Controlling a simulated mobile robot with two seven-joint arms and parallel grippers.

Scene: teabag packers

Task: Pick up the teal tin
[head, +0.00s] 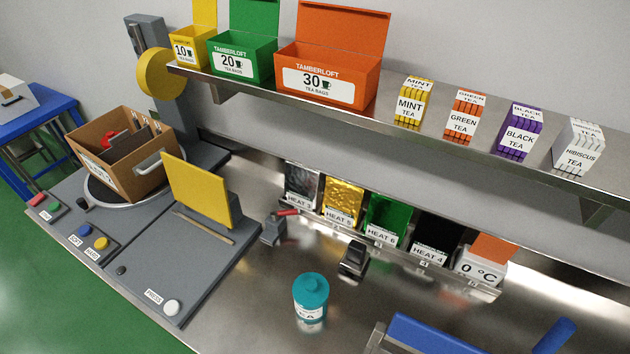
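The teal tin (311,300) stands upright on the steel worktop, near the lower middle of the head view. It is a round canister with a knobbed lid and a white label low on its front, only partly readable. Bare worktop surrounds it, and nothing touches it. Neither my left nor my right gripper shows in this view.
A small dark device (353,260) stands just behind the tin, and a grey one with a red handle (275,229) is behind left. A grey machine (190,262) with a yellow panel is at left. Blue-topped equipment (430,335) is at lower right. A shelf (400,118) overhangs the back.

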